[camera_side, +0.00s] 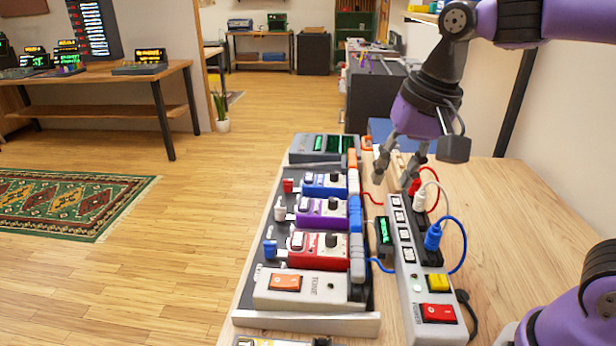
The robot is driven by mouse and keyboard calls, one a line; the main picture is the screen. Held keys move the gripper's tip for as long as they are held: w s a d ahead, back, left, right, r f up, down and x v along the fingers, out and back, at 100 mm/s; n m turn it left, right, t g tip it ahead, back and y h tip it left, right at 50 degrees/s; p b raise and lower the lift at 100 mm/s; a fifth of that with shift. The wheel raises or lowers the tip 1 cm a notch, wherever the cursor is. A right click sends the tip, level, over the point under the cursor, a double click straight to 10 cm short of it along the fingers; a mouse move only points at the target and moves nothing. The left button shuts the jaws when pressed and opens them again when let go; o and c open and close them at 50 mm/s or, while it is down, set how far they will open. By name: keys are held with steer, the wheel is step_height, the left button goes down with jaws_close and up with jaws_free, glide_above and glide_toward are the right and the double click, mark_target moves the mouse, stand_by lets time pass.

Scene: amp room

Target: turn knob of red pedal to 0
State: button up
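The red pedal (307,258) sits on the dark pedalboard between the purple pedal and a white pedal. Its black knob (331,240) is on the right part of its top; the pointer's setting is too small to read. My gripper (396,178) hangs above and behind the red pedal, to its right, over the area near the power strip's far end. Its two fingers are apart with nothing seen between them. It does not touch the red pedal.
A blue pedal (326,184), a purple pedal (322,212) and a white pedal (302,289) share the pedalboard. A power strip (408,278) with red, white and blue plugs and looping cables stands to the right. The wooden table (510,225) is clear further right.

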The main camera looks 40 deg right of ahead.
mark_target(330, 236)
steer(key=w+a+f+m+g, duration=0.3)
steer(key=w+a+f+m, duration=0.15)
steer(key=w+m, duration=0.4)
steer(key=shift+m, duration=0.25)
steer(key=f, duration=0.6)
steer(key=s+f, duration=0.1)
steer(key=f, duration=0.2)
jaws_close()
